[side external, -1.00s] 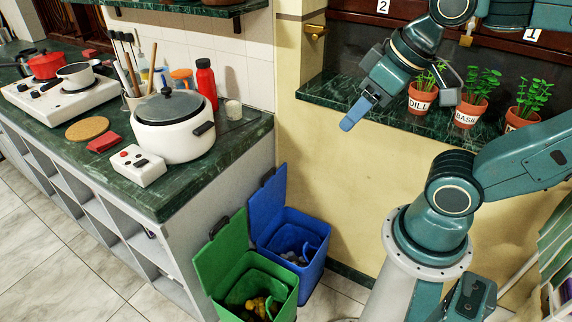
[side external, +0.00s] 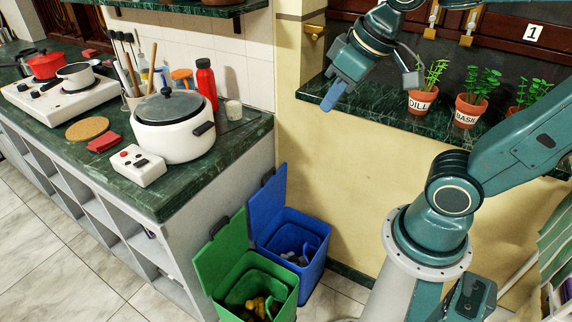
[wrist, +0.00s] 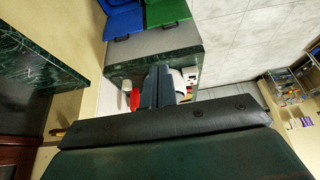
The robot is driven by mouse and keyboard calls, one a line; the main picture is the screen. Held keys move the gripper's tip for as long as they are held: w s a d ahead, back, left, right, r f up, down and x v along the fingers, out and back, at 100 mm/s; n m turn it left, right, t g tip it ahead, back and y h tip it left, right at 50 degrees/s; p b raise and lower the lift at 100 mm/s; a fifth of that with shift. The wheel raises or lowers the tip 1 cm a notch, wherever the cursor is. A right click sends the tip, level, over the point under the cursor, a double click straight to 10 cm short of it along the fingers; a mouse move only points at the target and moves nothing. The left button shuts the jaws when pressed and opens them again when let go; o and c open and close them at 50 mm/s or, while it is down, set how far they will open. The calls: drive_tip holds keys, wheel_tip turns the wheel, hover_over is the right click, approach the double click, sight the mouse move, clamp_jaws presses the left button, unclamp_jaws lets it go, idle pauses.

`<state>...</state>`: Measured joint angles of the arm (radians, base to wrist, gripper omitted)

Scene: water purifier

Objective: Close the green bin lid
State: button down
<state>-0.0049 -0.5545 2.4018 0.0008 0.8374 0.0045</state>
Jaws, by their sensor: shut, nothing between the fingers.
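The green bin (side external: 258,290) stands on the floor beside the counter's end. Its lid (side external: 223,254) is open and stands raised at the back, on the counter side. Yellow items show inside the bin. In the wrist view, part of the green lid (wrist: 166,10) is at the top edge. My gripper (side external: 333,98) is shut and empty, high above the bins and to their right, in front of the shelf with plants. In the wrist view, its closed fingers (wrist: 158,84) point toward the counter, well apart from the lid.
A blue bin (side external: 296,245) with its lid (side external: 267,205) open stands beside the green bin. A counter (side external: 220,150) with a white pot (side external: 172,132) is at the left. Potted plants (side external: 468,108) line the marble shelf (side external: 385,113). Air above the bins is clear.

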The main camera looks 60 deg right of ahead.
drive_tip(key=w+f+g, duration=0.1)
drive_tip(key=w+f, duration=0.4)
drive_tip(key=w, duration=0.6)
drive_tip(key=w+f+g, duration=0.1)
drive_tip(key=w+f, duration=0.4)
drive_tip(key=w, duration=0.5)
drive_tip(key=w+a+f, duration=0.1)
drive_tip(key=w+f, duration=0.4)
drive_tip(key=f, duration=0.8)
drive_tip(key=w+a+f+g, duration=0.1)
drive_tip(key=w+f, duration=0.4)
drive_tip(key=f, duration=0.9)
drive_tip(key=shift+f, duration=0.3)
drive_tip(key=shift+w, duration=0.1)
wheel_tip(320, 180, down, 10)
drive_tip(key=w, duration=0.1)
drive_tip(key=shift+w, duration=0.35)
drive_tip(key=shift+s+r, duration=0.15)
drive_tip(key=shift+s, duration=0.15)
